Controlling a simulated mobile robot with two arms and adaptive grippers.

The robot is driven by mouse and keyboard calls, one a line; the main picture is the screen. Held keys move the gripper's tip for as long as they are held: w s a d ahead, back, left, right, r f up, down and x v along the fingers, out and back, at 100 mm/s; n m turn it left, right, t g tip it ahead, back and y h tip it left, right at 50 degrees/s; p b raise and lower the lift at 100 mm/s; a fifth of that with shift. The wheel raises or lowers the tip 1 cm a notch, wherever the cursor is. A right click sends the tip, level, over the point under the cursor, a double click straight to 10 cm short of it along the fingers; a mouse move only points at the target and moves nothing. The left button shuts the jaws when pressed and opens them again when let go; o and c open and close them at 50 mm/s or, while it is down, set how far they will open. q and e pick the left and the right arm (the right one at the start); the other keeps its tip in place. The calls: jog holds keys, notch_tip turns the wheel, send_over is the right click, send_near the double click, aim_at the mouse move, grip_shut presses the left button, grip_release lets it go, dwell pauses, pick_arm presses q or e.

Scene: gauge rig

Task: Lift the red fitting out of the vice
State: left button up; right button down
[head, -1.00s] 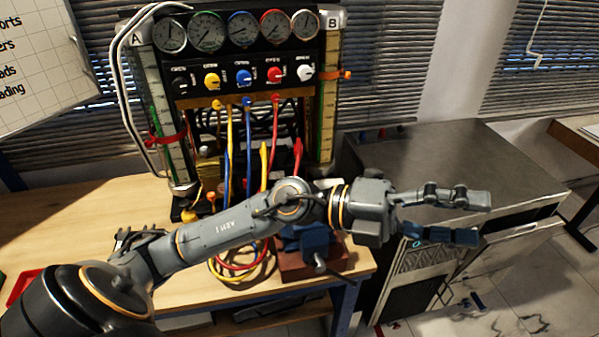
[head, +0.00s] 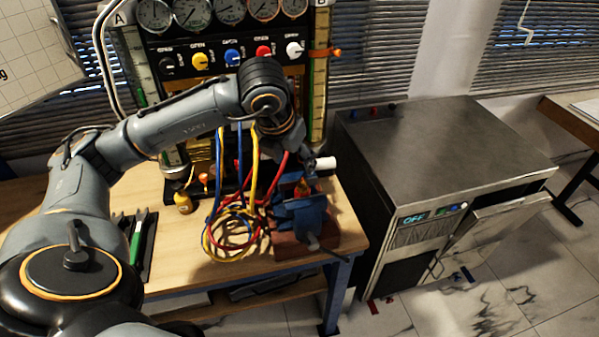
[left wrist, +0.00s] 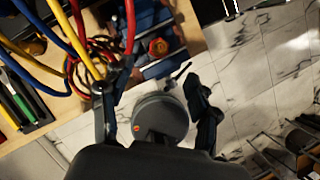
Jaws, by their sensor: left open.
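The red fitting (head: 302,187) stands in the jaws of the blue vice (head: 306,217), showing as a small orange-red piece at its top. In the left wrist view the fitting (left wrist: 158,47) shows end-on between the blue jaws of the vice (left wrist: 160,69). My left gripper (head: 303,152) is above and behind the vice in the head view, pointing down, partly hidden by its own wrist. In the left wrist view its two fingers (left wrist: 153,85) are spread and empty, with the fitting beyond them, apart from both. My right gripper is not in view.
Yellow, blue and red hoses (head: 232,232) hang from the gauge panel (head: 230,55) and coil left of the vice. A green-handled tool (head: 136,240) lies on the bench's left. A grey cabinet (head: 450,140) stands right of the bench.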

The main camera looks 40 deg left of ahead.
aim_at(301, 180)
pick_arm(q)
jog(key=p+x, duration=0.2)
jog(key=x, duration=0.9)
jog(key=shift+p, duration=0.3)
grip_shut()
jog(key=c, duration=0.8)
grip_release()
grip_shut()
jog(key=shift+w+a+r+b, duration=0.15)
jog(key=shift+w+a+b, duration=0.1)
jog(key=shift+a+b, duration=0.1)
